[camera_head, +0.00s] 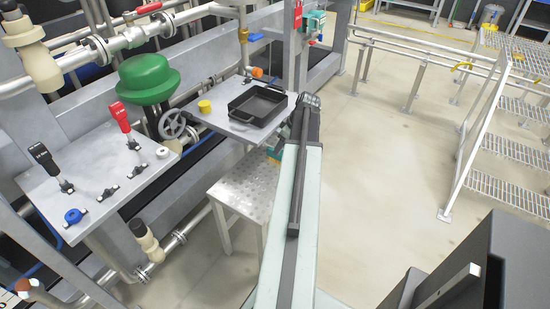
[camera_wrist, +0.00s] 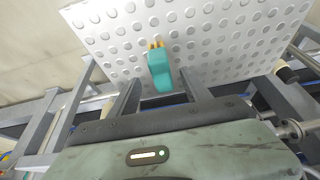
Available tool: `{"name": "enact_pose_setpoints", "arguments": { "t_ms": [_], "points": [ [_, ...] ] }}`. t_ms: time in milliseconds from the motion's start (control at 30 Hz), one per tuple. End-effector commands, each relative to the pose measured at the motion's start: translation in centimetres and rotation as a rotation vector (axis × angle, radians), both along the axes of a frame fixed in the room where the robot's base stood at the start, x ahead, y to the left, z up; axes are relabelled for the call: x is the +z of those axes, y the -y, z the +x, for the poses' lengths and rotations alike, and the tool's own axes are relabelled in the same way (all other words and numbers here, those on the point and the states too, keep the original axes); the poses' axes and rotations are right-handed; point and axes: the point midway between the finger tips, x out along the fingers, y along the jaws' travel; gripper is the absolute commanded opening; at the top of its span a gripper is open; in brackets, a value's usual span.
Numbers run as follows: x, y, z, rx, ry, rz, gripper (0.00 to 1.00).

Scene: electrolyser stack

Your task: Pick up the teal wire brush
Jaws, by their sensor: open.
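The teal wire brush (camera_wrist: 160,72) shows in the wrist view on a pale, dimpled step top (camera_wrist: 222,40). Its yellow bristle end points away from my gripper. My gripper (camera_wrist: 159,88) is open, and its two dark fingers appear to either side of the brush, apart from it. I cannot tell how far the brush lies beyond the fingertips. In the head view, my arm hides the gripper and part of the step stool (camera_head: 240,196). A small teal patch shows beside my arm there, but I cannot tell whether it is the brush.
A grey shelf holding a black tray (camera_head: 258,106) and a yellow cap (camera_head: 205,106) stands above and behind the stool. A panel with red and black levers (camera_head: 90,175), pipes and a green valve body (camera_head: 148,78) fill the left. Open floor (camera_head: 375,190) lies right.

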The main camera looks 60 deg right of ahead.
Motion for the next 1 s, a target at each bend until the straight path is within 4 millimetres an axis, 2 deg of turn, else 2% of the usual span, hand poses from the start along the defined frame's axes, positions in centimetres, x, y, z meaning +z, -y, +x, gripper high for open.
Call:
{"name": "enact_pose_setpoints", "arguments": {
  "t_ms": [233, 300, 500, 533, 700, 733, 1000],
  "points": [
    [-4.4, -0.1, 1.4, 0.0, 0.0, 0.0, 0.56],
    [-4.8, -0.1, 1.7, 0.001, 0.0, 0.0, 0.56],
    [-4.5, -0.2, 1.8, 0.001, 0.0, 0.0, 0.56],
    [-4.4, -0.2, 1.8, 0.001, 0.0, 0.0, 0.54],
    [-4.4, -0.2, 1.9, 0.001, 0.0, 0.001, 0.06],
    [-4.4, -0.2, 1.9, 0.001, 0.0, 0.001, 0.0],
    [-4.3, -0.2, 1.9, 0.002, 0.0, 0.0, 0.0]
  ]
}}
